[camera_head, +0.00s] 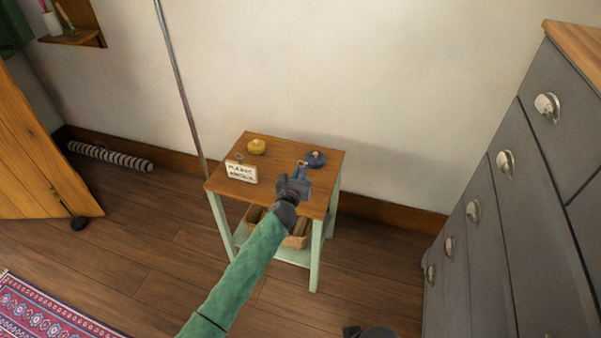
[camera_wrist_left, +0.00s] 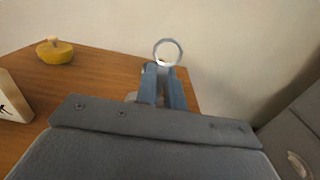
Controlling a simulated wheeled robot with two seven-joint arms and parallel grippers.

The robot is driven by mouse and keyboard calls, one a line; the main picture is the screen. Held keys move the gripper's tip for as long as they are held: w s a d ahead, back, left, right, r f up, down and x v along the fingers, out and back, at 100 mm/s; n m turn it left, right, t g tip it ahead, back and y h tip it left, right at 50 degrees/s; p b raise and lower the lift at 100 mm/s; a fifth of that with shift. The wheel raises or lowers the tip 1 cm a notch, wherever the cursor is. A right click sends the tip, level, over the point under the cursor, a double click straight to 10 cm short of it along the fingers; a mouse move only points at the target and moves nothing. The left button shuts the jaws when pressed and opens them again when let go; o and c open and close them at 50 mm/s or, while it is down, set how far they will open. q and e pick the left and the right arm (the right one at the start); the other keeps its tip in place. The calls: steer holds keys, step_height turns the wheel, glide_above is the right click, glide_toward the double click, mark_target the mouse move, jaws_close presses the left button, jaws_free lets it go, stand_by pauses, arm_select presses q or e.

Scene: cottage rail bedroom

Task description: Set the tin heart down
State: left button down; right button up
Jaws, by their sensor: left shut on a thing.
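My left gripper (camera_head: 302,165) is above the right part of a small wooden-topped table (camera_head: 285,143). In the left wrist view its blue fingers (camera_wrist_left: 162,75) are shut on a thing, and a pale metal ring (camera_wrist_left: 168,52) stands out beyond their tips. I take this ring to be part of the tin heart; the rest is hidden by the fingers. I cannot tell whether it touches the tabletop (camera_wrist_left: 100,72). Dark parts at the bottom edge of the head view may be my right gripper, but their jaws cannot be made out.
A small lettered sign (camera_head: 242,173) stands at the left. A basket (camera_head: 298,240) is on the lower shelf. Grey drawers (camera_head: 500,230) stand right.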

arm_select(q)
steer(key=shift+f, duration=0.1)
arm_select(e)
steer(key=shift+w+f, duration=0.1)
arm_select(q)
steer(key=c, duration=1.5)
jaws_free()
arm_select(e)
steer(key=shift+w+a, duration=0.1)
steer(key=shift+w, duration=0.05)
